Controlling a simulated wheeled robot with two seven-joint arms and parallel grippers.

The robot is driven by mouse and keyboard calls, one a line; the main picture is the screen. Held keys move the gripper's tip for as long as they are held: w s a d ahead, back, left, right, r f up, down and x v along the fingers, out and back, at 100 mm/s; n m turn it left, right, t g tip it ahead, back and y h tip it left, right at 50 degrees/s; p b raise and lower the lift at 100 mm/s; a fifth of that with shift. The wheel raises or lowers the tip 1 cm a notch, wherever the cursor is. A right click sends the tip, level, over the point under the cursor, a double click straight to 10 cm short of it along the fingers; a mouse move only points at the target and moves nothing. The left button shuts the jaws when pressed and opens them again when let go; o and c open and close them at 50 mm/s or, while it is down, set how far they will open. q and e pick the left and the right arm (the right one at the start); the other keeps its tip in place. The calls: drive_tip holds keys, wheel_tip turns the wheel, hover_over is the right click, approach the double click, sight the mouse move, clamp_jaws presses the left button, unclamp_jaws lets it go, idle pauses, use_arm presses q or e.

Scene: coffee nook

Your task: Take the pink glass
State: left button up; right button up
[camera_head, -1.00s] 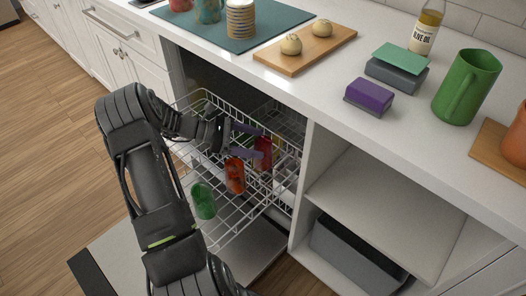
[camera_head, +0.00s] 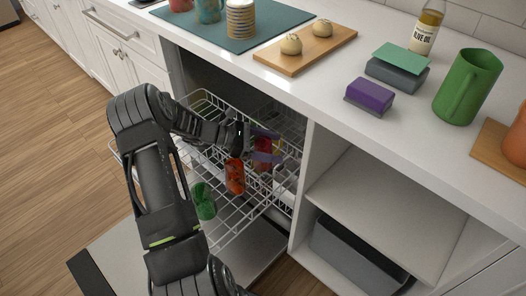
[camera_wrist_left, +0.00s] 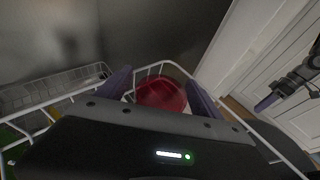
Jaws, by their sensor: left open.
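The pink glass, deep pinkish red here, stands in the dishwasher's upper rack (camera_head: 226,226). In the head view it (camera_head: 262,160) is partly hidden by my left gripper's purple fingers. My left gripper (camera_head: 272,145) is open, its fingers at the glass's upper part. In the left wrist view the glass (camera_wrist_left: 162,93) shows between the two spread fingers, with its lower part hidden by the gripper body. I cannot tell whether either finger touches it. What looks like my right gripper (camera_wrist_left: 268,102) shows at the right edge of the wrist view, its jaws unclear.
An orange-red glass (camera_head: 235,177) stands close beside the pink one, and a green glass (camera_head: 203,202) is nearer the rack's front. The worktop edge and a white cabinet wall (camera_head: 304,200) bound the rack on the right. The wire rails surround the glasses.

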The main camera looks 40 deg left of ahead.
use_arm(q)
drive_tip(key=shift+c, duration=0.5)
clamp_jaws()
idle(0.5)
drive_tip(key=shift+r, duration=0.15)
drive_tip(key=shift+r, duration=0.55)
wheel_tip(320, 180, up, 6)
drive_tip(key=shift+r+p, duration=0.1)
drive_tip(key=shift+p, duration=0.6)
drive_tip(key=s+a+p, duration=0.5)
drive_tip(key=s+a, duration=0.6)
drive_tip(key=a, duration=0.2)
drive_tip(key=shift+s+a+f, duration=0.25)
drive_tip(key=shift+s+a, duration=0.05)
drive_tip(key=shift+a, duration=0.1)
